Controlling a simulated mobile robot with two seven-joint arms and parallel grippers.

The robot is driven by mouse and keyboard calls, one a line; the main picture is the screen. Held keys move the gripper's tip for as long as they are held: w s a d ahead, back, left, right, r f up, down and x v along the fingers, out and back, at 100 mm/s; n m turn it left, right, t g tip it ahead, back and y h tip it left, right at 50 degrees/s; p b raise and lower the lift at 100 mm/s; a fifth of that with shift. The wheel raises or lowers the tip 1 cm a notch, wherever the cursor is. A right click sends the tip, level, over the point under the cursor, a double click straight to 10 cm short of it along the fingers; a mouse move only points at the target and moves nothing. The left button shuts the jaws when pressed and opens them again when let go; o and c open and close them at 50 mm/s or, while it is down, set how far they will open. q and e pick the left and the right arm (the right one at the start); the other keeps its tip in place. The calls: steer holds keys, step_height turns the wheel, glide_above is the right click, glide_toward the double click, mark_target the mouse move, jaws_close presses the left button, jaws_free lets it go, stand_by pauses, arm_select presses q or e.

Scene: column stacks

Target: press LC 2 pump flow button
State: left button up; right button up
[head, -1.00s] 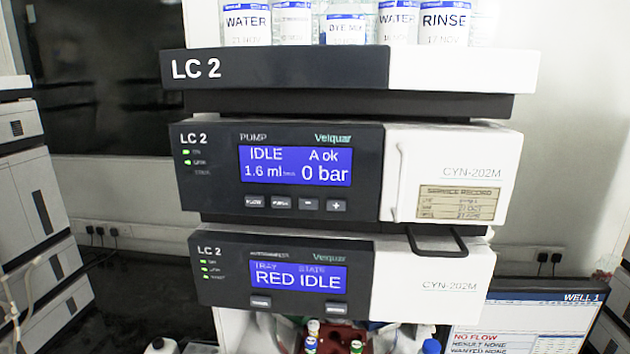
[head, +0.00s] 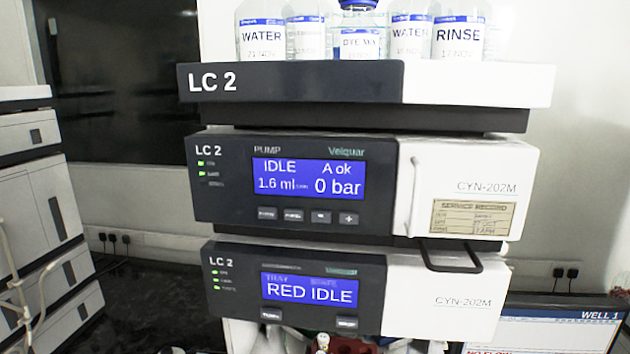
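The LC 2 pump (head: 222,190) is the middle unit of the stack, dark on the left and white on the right. Its blue display (head: 309,179) reads IDLE, A ok, 1.6 ml and 0 bar. Under the display is a row of small grey buttons. The leftmost is the flow button (head: 267,213), whose label is blurred in this frame. Two green lights are lit at the pump's left. Neither of my grippers is in the head view.
Above is the LC 2 tray (head: 490,83) with bottles such as WATER (head: 261,37) and RINSE (head: 457,28). Below is the autosampler (head: 240,297), reading RED IDLE. A black handle (head: 450,268) juts out at its top. A monitor (head: 560,325) stands at the lower right, another stack (head: 30,180) at the left.

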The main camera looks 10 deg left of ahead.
arm_select(q)
steer(key=shift+c, duration=0.3)
stand_by(0.4)
jaws_close()
stand_by(1.5)
